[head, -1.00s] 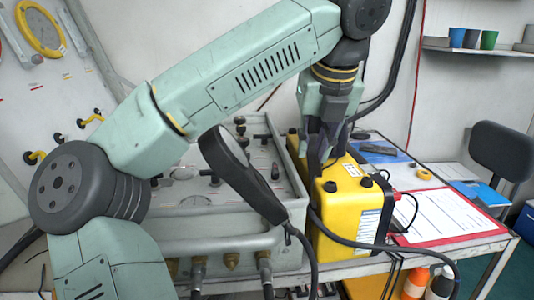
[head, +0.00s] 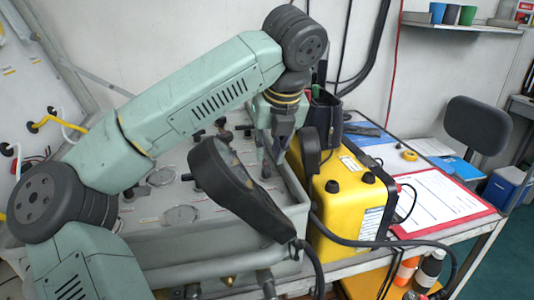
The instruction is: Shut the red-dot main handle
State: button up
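The grey air panel box (head: 292,218) stands on the bench with several dark knobs and handles and round gauges on its top face. My gripper (head: 277,158) points down over the right part of this panel, by its right rim. A small dark handle (head: 266,170) stands just below and left of the fingertips; I cannot tell whether they touch it. No red dot can be made out, so I cannot tell which handle is the main one. The fingers are small and partly merged with the background, so their opening is unclear. My arm hides the panel's far left part.
A black paddle-shaped thing (head: 235,190) with a cable rises in front of the panel and covers part of it. A yellow case (head: 340,195) stands close on the right. Beyond it lie a red-edged clipboard (head: 440,205) and a yellow tape roll (head: 410,155).

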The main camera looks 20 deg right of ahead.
aim_at(266, 164)
jog(key=shift+x, duration=1.7)
grip_shut()
